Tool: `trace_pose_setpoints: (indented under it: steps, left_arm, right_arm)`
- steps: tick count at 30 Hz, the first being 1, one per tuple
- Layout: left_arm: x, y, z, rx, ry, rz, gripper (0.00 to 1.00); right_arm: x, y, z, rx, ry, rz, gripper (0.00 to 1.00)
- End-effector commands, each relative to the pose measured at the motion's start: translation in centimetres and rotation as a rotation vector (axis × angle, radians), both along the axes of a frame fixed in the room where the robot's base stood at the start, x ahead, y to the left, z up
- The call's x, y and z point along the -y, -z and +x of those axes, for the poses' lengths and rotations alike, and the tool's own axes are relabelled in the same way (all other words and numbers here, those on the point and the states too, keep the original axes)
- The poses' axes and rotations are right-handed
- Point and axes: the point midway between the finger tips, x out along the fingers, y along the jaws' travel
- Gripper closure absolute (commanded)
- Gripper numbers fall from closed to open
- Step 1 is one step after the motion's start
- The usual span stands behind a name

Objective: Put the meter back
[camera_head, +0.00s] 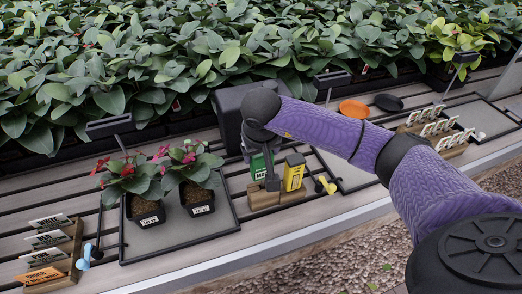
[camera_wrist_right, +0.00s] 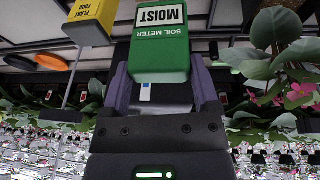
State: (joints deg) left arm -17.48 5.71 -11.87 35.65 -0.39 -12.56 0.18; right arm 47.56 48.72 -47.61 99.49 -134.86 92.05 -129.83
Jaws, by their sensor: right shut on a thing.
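The green soil meter (camera_head: 258,166) stands at the left part of a small wooden holder (camera_head: 265,199) on the slatted bench. In the wrist view the meter (camera_wrist_right: 160,58) sits between the two fingers of my right gripper (camera_wrist_right: 166,88), its display reading "MOIST". My right gripper (camera_head: 270,170) is shut on it, and the arm comes in from the right. Whether the meter is seated in the holder or just above it is hard to tell, as the gripper hides part of it. My left gripper is out of view.
A yellow plant food box (camera_head: 294,172) stands close right of the meter. Two potted plants with pink flowers (camera_head: 146,208) stand on a tray (camera_head: 180,240) to the left. A label rack (camera_head: 50,262) is at the lower left. An orange disc (camera_head: 354,108) lies behind the arm.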

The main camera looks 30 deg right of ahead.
Motion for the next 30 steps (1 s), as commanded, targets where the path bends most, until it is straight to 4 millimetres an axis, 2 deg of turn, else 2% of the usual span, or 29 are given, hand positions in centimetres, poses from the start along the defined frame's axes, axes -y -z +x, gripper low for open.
trace_pose_setpoints:
  steps: [5,18,30]
  left_arm:
    - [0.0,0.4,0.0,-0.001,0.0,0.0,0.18]
    - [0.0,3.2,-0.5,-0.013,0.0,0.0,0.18]
    - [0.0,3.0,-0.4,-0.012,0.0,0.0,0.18]
  right_arm:
    - [0.0,0.4,0.0,0.0,0.0,0.0,1.0]
    - [-0.1,4.0,0.0,-0.001,-0.001,0.001,1.0]
    - [-0.1,3.8,0.0,0.0,0.0,0.001,1.0]
